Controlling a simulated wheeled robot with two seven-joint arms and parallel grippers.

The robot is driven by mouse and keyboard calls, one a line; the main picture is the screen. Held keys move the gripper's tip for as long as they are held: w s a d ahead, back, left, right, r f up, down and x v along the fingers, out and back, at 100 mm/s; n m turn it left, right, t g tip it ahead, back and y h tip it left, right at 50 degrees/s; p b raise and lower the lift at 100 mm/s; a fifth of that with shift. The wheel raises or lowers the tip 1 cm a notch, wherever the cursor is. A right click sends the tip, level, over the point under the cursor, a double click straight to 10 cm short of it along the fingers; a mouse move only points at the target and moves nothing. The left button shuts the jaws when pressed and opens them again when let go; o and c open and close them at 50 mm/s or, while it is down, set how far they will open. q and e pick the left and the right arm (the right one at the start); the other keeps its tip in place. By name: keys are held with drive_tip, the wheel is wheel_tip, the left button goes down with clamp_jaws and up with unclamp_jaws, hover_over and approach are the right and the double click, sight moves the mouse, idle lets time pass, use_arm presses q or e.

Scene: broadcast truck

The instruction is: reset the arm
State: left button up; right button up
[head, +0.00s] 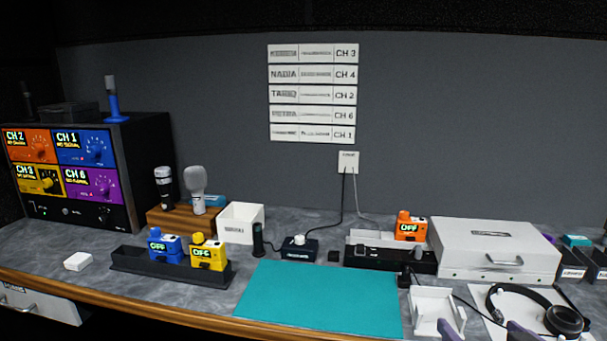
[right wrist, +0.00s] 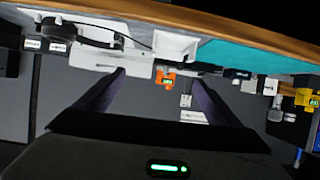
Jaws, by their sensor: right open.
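The tips of my right gripper (head: 482,332) show at the bottom right edge of the head view, in front of the white tray and the headphones. In the right wrist view its two dark purple fingers (right wrist: 155,80) are spread apart with nothing between them, and that picture looks upside down. The rest of my right arm is hidden below the head view. My left gripper is not in view.
A teal mat (head: 320,298) lies clear at the front middle. Near the right gripper are a white tray (head: 422,326), headphones (head: 563,320) and a white case (head: 495,235). A black holder (head: 150,266) with blue and yellow packs stands left; an orange pack (head: 409,230) stands behind.

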drive_tip(key=s+a+f+n+g+y, duration=0.15)
drive_tip(key=a+f, duration=0.25)
drive_tip(key=f, duration=0.5)
drive_tip(key=s+a+f+n+g+y, duration=0.1)
drive_tip(key=s+a+f, duration=0.15)
drive_tip(key=f, duration=0.75)
drive_tip(key=s+a+f+n+g+y, duration=0.1)
drive_tip(key=s+a+f+g+y, duration=0.1)
drive_tip(key=s+a+f, duration=0.6)
drive_tip(key=s+f, duration=0.5)
drive_tip(key=shift+s+a+f, duration=0.3)
drive_tip(key=shift+s+a, duration=0.1)
